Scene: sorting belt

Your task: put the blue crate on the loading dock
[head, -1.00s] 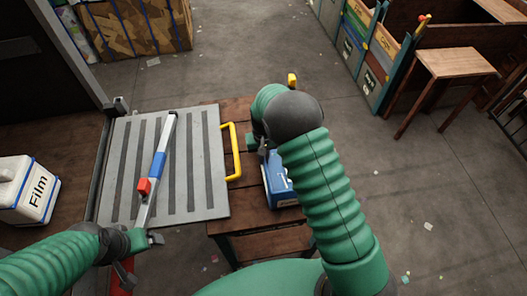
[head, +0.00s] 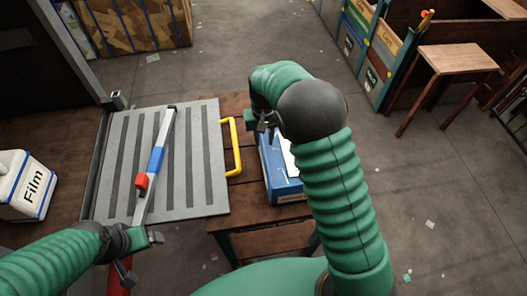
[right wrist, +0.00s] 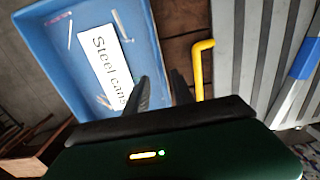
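The blue crate (head: 285,188) sits on a brown wooden stand, partly hidden behind my right arm in the head view. In the right wrist view the crate (right wrist: 75,22) shows a white "Steel cans" label inside. My right gripper (right wrist: 160,90) is open at its wall, one finger over the inside and one outside; contact cannot be told. In the head view the right gripper (head: 263,122) is at the crate's far end. A grey ribbed plate (head: 205,160), perhaps part of the loading dock, lies left of the crate. My left gripper (head: 142,257) is open at the plate's near edge.
A yellow handle (head: 236,150) stands between plate and crate. A bar with red and blue parts (head: 156,160) lies across the plate, its near end close to my left gripper. A white "Film" container (head: 22,185) stands at left. Floor right of my arm is mostly clear.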

